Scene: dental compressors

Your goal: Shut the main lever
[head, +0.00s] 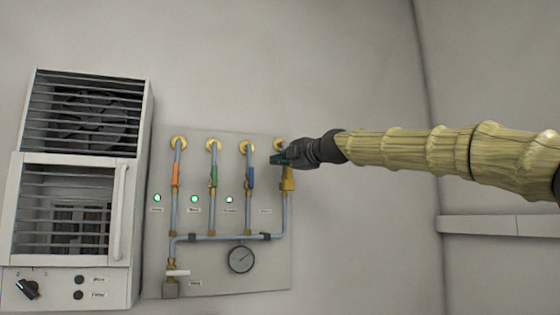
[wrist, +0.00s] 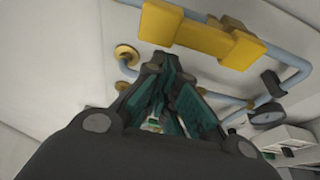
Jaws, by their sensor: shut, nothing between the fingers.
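A grey panel (head: 215,275) on the wall carries blue-grey pipes with coloured levers. A white lever (head: 178,272) lies crosswise on the pipe at the panel's lower left; a label sits near it, too small to read, so I cannot tell for sure that it is the main lever. A yellow lever (head: 288,182) lies along the right-hand pipe, and it shows large in the wrist view (wrist: 195,34). My gripper (head: 276,159) is shut and empty, just above the yellow lever in the head view, far up and right of the white lever. Contact is unclear.
Orange (head: 175,175), green (head: 213,175) and blue (head: 250,178) levers lie along the other upright pipes, with green lights beside them. A round gauge (head: 241,259) hangs below the cross pipe. A slatted cabinet (head: 75,190) stands left.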

